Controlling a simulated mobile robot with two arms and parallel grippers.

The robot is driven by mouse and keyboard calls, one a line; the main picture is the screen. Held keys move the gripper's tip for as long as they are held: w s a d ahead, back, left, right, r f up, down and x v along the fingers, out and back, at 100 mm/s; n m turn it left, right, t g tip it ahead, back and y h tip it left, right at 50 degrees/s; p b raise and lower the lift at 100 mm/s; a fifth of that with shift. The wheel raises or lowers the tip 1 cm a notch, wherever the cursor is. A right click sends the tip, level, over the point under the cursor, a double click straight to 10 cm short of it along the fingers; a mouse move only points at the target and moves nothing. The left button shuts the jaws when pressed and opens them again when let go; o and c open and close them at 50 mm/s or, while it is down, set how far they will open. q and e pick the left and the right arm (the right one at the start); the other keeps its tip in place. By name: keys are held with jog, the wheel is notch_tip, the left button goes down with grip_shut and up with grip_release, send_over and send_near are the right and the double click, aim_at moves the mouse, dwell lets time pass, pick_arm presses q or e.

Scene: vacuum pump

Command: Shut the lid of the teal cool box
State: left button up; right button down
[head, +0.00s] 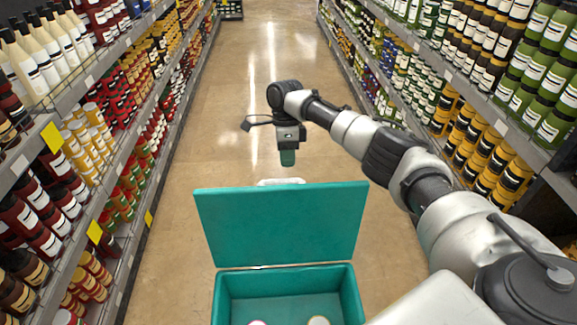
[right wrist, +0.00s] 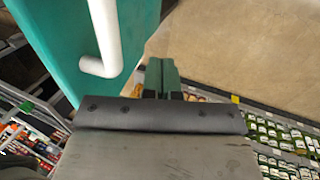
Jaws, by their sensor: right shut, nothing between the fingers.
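The teal cool box (head: 352,298) stands on the floor at the bottom middle of the head view. Its lid (head: 282,226) is raised and open, standing up at the far side of the box. A white handle (head: 281,181) shows behind the lid's top edge. My right gripper (head: 288,158) is beyond the lid, above the handle in the picture, pointing down, shut and empty. In the right wrist view, the shut green fingertips (right wrist: 162,72) are just right of the white handle (right wrist: 106,35) and the lid's teal outer face (right wrist: 60,40). A gap shows between them. My left gripper is not in view.
Parts of a pink thing (head: 257,322) and a pale thing (head: 319,321) show inside the box. Stocked shelves line the aisle on the left (head: 75,150) and right (head: 470,80). The aisle floor (head: 225,120) beyond the lid is clear.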

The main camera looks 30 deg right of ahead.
jog(key=shift+s+a+p, duration=0.25)
jog(key=shift+s+a, duration=0.15)
jog(key=shift+s, duration=0.45)
jog(key=shift+s+a+p, duration=0.2)
jog(key=shift+s+a, duration=0.2)
jog(key=shift+s, duration=0.45)
